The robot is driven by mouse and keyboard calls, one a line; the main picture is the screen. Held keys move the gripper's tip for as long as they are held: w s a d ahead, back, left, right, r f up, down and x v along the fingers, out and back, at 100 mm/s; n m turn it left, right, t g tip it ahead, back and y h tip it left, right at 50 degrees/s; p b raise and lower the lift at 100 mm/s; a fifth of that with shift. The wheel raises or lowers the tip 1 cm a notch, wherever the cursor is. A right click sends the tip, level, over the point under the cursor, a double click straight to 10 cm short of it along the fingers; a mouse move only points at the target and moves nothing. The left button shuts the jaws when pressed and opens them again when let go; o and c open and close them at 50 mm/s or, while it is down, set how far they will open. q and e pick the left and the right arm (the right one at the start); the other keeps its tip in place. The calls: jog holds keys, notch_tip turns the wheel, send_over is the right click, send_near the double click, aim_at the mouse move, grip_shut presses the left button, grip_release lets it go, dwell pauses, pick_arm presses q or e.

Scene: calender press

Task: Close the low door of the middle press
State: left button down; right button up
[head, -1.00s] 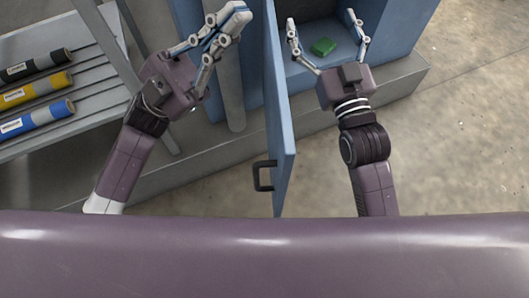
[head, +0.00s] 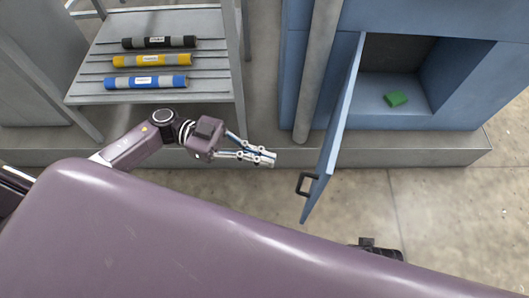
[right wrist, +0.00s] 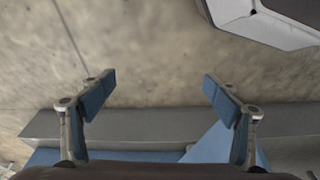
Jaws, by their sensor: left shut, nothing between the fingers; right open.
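The low door (head: 340,130) of the blue press (head: 480,85) stands open, swung out toward me over the floor. Its dark handle (head: 306,184) is on the left face near the free edge. My left gripper (head: 270,159) is shut and empty, left of the door and apart from the handle. My right gripper (right wrist: 160,84) is open and empty in the right wrist view, with floor and the grey plinth beyond it. In the head view its fingers are hidden; only a dark piece of my right arm shows low down.
A green block (head: 396,99) lies inside the open compartment. A grey post (head: 318,70) stands left of the door. A grey rack (head: 88,92) with black, yellow and blue rolls is at the left. A low plinth (head: 440,158) runs along the press. The floor before it is clear.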

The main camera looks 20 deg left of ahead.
aim_at(322, 175)
pick_arm(q)
jog(key=d, duration=1)
jog(key=shift+s+d, duration=0.15)
jog(key=shift+d, duration=0.05)
